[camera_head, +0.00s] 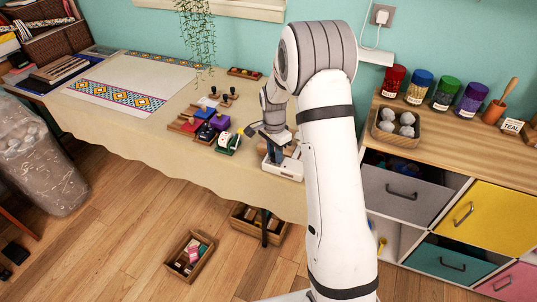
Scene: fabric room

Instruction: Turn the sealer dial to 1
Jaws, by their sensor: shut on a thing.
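The sealer (291,168) is a small white device near the right front part of the cloth-covered table. My arm comes up from the bottom, bends over and reaches down to it, covering its right side. My gripper (274,154) points down at the sealer and is shut on its dial. The dial itself is hidden by the gripper, and its numbers and setting cannot be read at this size.
A green-and-white item (228,142) and several coloured ink pads (206,121) sit close left of the gripper. A patterned cloth (130,85) lies further left. Right is a wooden-topped cabinet (462,128) with jars. An open wooden box (190,256) stands on the floor.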

